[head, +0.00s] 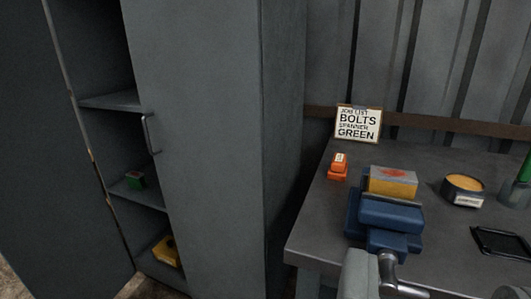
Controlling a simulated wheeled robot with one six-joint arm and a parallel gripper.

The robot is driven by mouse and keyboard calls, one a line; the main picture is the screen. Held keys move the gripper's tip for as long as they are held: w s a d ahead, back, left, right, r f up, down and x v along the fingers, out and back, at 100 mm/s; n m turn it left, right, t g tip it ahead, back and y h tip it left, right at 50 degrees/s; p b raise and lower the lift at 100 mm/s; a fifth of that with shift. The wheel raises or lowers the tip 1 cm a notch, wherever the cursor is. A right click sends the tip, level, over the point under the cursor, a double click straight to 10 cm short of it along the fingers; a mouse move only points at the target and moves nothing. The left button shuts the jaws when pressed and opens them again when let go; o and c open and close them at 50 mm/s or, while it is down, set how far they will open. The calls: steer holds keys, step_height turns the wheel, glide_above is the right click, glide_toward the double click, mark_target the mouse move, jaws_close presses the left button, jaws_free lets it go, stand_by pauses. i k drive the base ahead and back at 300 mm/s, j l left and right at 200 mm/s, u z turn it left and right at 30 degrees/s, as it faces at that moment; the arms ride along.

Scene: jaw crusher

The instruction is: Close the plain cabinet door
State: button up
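A tall grey cabinet (203,120) stands at the left, with part of its inside showing. A plain dark grey door panel (45,160) at the far left stands open, its worn edge slanting down beside the shelves. I see no handle on the part in view, and its left side is cut off. The panel right of the opening carries a vertical bar handle (151,134) near its left edge and looks shut. My gripper's fingers cannot be made out in the head view.
Shelves (112,101) hold a small green-and-red box (135,180) and a yellow item (167,251). The workbench (318,220) at right carries a blue vise (388,213), a yellow-grey box (393,180), orange blocks (338,167), a round tin (463,190), a black tray (500,241) and a sign (358,123).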

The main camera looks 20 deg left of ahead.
mark_target(60, 234)
steer(key=j, duration=0.45)
steer(key=k+j, duration=0.15)
steer(key=j, duration=0.3)
steer(key=j+z, duration=0.1)
steer(key=j, duration=0.35)
steer(key=k+j, duration=0.15)
steer(key=j, duration=0.3)
steer(key=j+z, duration=0.1)
steer(key=j, duration=0.9)
steer(key=k+j+z, duration=0.1)
steer(key=j, duration=0.4)
steer(key=k+j, duration=0.1)
steer(key=j, duration=0.85)
steer(key=k+j+z, duration=0.1)
steer(key=j, duration=0.4)
steer(key=i+j, duration=0.1)
steer(key=j, duration=0.55)
steer(key=i+j+z, duration=0.1)
steer(key=j, duration=0.5)
